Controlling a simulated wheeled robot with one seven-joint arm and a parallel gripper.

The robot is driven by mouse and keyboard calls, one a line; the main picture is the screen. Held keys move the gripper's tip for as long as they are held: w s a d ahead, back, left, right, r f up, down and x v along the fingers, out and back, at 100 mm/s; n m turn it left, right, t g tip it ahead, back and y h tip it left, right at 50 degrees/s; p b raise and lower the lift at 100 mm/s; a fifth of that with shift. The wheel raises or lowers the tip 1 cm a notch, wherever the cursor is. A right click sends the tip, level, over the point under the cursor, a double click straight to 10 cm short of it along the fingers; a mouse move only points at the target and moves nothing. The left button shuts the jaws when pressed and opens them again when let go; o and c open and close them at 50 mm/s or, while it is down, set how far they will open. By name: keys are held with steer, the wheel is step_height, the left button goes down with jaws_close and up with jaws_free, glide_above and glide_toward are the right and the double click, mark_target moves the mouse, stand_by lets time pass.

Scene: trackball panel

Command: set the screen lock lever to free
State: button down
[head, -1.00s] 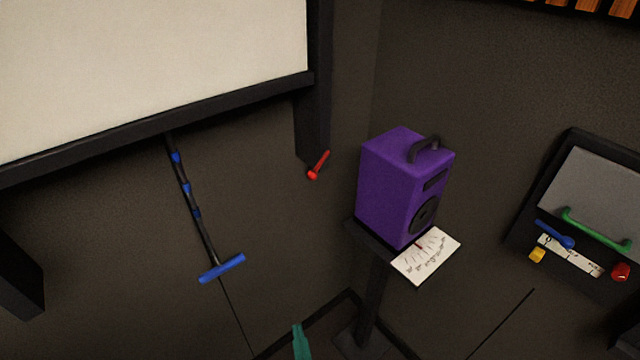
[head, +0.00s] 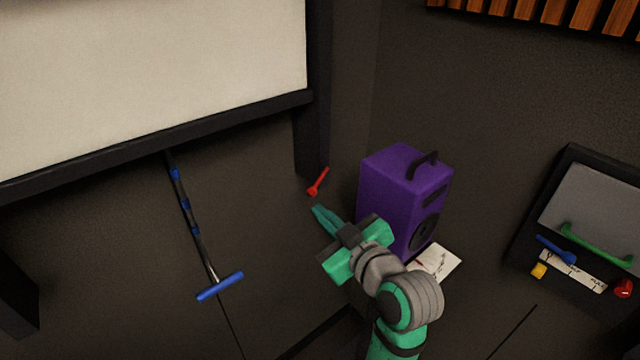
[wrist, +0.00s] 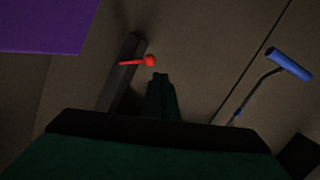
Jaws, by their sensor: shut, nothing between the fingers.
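The red lever (head: 319,181) is at the lower end of the dark post (head: 312,120) beside the white screen (head: 150,70). In the head view it slants up to the right from its round pivot. My gripper (head: 318,210) is shut and empty, its green fingertips just below the lever, seemingly apart from it. In the wrist view the lever (wrist: 136,63) lies just beyond the tips of my gripper (wrist: 160,76), to the upper left. I see no lever markings.
A pull rod with a blue handle (head: 220,286) hangs to the left, also in the wrist view (wrist: 290,63). A panel with a green handle (head: 598,244) is far right.

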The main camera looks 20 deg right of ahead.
step_height(320, 180, up, 7)
steer(key=s+d+n, duration=0.2)
steer(key=n, duration=0.1)
glide_above(318, 184)
steer(key=s+a, duration=0.3)
step_height(318, 184, down, 2)
steer(key=shift+d+f+g+y, duration=0.3)
steer(key=shift+d+f+y, duration=0.1)
steer(key=shift+d+f, duration=0.6)
steer(key=shift+w+d+f, duration=0.15)
steer(key=shift+d+f, duration=0.1)
steer(key=shift+f, duration=0.4)
steer(key=shift+w+a+f, duration=0.1)
steer(key=shift+w+f, duration=0.05)
